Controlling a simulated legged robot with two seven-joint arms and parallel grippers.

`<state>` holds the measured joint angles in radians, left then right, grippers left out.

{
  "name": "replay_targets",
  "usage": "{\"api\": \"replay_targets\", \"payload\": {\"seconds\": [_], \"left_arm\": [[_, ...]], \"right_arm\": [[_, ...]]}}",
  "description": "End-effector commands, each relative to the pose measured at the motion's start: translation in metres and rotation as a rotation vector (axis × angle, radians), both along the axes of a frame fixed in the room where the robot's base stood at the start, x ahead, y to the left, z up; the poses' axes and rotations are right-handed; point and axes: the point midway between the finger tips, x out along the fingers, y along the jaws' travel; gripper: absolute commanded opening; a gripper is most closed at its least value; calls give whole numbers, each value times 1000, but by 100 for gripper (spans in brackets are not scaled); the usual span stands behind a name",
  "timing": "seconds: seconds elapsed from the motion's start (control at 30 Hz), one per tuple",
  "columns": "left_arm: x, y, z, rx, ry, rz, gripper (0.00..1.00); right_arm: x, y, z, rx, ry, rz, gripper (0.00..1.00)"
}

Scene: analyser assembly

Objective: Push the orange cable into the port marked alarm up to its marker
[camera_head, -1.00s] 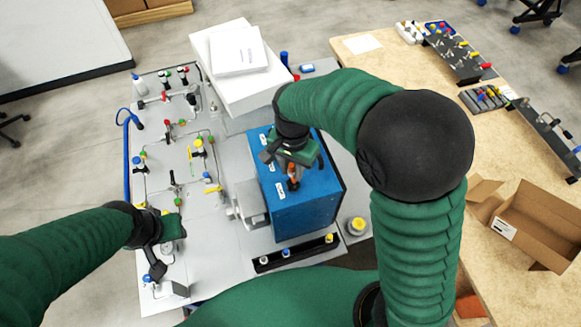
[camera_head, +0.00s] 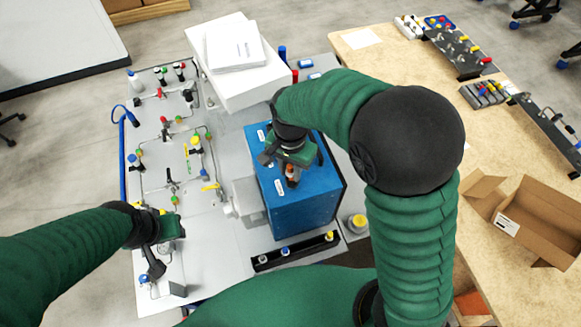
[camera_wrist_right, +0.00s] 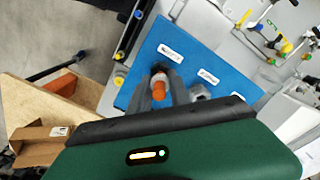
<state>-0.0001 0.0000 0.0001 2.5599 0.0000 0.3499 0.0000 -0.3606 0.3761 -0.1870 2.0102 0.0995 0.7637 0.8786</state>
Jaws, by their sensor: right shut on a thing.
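The blue analyser box (camera_head: 318,205) stands on the grey panel, with small white labels on its top. The right gripper (camera_head: 290,176) is over the box top, pointing down. It is shut on the orange cable (camera_head: 291,170), whose short orange end also shows between the fingers in the right wrist view (camera_wrist_right: 158,88). A grey fitting (camera_wrist_right: 200,91) on the box top is beside the fingers. The label text is too small to read, and the cable's lower end and its marker cannot be made out. The left gripper (camera_head: 160,262) is over the panel's lower left; its jaws are unclear.
White boxes (camera_head: 237,80) stand behind the blue box. Valves and tubing cover the left panel (camera_head: 220,225). A black strip with knobs (camera_head: 295,251) lies in front. A wooden table (camera_head: 400,90) with an open carton (camera_head: 527,222) is on the right.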

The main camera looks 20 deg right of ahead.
Motion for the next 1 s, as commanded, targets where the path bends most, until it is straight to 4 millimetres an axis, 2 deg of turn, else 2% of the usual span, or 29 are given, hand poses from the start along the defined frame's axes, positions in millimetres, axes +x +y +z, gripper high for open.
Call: {"api": "replay_targets", "payload": {"seconds": [0.23,0.5,0.53,0.7,1.0], "left_arm": [[0,0,-6,0,0,0,36],[0,0,-6,0,0,0,36],[0,0,-6,0,0,0,36],[0,0,-6,0,0,0,36],[0,0,-5,0,0,0,36]], "right_arm": [[0,0,-10,1,1,1,0],[0,1,-10,1,1,1,0],[0,1,-10,1,1,1,26],[0,0,-10,1,1,0,48],[0,0,-9,0,0,0,49]]}}
